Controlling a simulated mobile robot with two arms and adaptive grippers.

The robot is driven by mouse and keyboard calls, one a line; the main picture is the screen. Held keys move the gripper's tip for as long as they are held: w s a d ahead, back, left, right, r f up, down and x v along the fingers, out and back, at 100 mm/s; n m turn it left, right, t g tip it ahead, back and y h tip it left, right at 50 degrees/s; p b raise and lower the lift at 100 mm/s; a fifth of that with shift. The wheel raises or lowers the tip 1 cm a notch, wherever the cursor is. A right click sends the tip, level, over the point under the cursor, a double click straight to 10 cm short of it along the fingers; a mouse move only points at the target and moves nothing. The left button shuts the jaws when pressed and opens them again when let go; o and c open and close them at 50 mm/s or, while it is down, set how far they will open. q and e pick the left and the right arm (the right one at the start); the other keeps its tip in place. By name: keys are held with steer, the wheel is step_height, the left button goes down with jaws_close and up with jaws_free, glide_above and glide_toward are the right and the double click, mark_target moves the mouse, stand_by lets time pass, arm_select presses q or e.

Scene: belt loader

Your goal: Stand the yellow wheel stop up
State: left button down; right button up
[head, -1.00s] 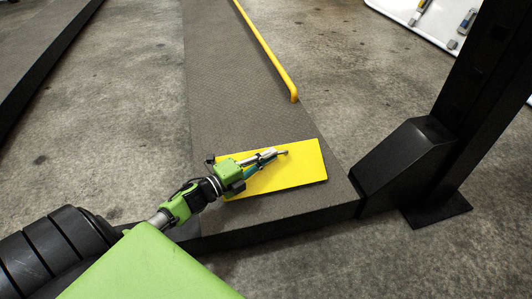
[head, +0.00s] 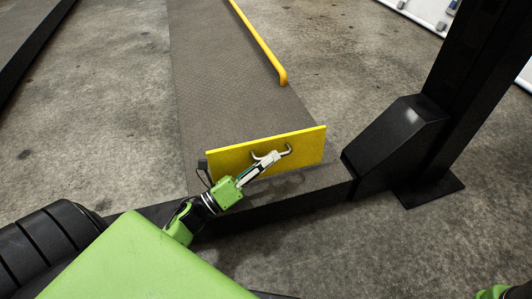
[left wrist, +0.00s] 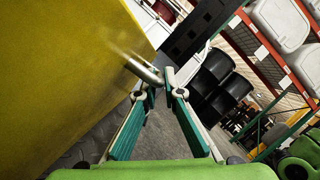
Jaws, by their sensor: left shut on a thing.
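The yellow wheel stop (head: 228,158) is a flat rectangular plate near the front end of the grey textured ramp (head: 225,90). It stands on its long edge, close to upright, with its broad face towards me. A metal handle (head: 288,149) sticks out from that face. My left gripper (head: 273,158) is shut on the handle, in front of the plate. In the left wrist view the plate (left wrist: 60,70) fills the left side, and the handle (left wrist: 143,72) runs to the left fingertips (left wrist: 163,88). My right gripper is not in view.
A yellow rail (head: 258,42) runs along the ramp's right edge behind the plate. A black post with a sloped base block (head: 395,140) stands right beside the ramp's front corner. Concrete floor (head: 120,110) is clear left of the ramp.

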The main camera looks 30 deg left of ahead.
arm_select(q)
steer(key=shift+s+d+f, duration=0.35)
steer(key=shift+s+d, duration=0.2)
steer(key=shift+d, duration=0.05)
steer(key=c, duration=2.4)
jaws_free()
steer(key=shift+c, duration=0.2)
steer(key=shift+s, duration=0.1)
steer(key=v, duration=1.2)
